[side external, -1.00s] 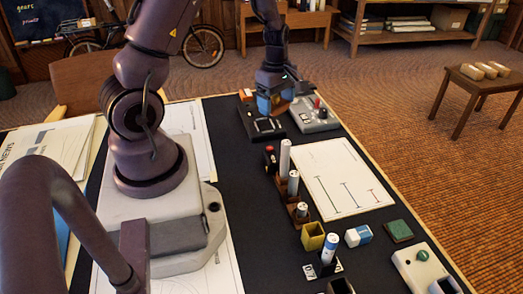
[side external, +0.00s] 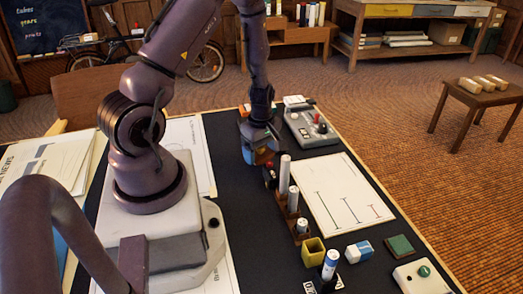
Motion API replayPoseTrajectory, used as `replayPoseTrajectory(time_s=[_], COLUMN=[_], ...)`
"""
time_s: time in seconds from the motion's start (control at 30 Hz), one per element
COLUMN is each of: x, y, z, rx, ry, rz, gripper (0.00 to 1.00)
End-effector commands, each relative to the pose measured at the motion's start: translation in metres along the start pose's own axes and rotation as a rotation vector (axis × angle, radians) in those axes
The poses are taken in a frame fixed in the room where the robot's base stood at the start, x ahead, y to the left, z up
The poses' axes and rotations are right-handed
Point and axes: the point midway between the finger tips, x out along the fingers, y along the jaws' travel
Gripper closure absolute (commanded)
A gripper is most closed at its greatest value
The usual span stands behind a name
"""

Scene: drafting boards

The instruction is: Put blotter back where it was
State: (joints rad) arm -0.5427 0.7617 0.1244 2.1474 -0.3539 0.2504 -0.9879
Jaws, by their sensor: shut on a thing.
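My gripper (side external: 262,146) points down over the dark mat (side external: 232,215), left of the white sheet. It is shut on a small blue and brown thing, which I take to be the blotter (side external: 262,156). The fingers hide part of it. It is low, just behind the row of upright cylinders. I cannot tell whether it touches the mat.
A brown rack (side external: 301,232) with white cylinders stands in front of my gripper, with a yellow cup (side external: 313,251) nearer. A white sheet (side external: 335,192), grey control box (side external: 311,127), blue-white block (side external: 358,251) and green square (side external: 400,245) lie to the right.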

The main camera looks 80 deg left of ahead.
Motion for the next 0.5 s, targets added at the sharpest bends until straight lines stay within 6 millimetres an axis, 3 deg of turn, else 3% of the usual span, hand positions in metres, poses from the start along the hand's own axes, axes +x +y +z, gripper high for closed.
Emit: replayPoseTrajectory(time_s=[0.5], x=[0.011], y=[0.0], z=[0.0], rx=[0.001], ry=[-0.001], rz=[-0.001], gripper=[0.5])
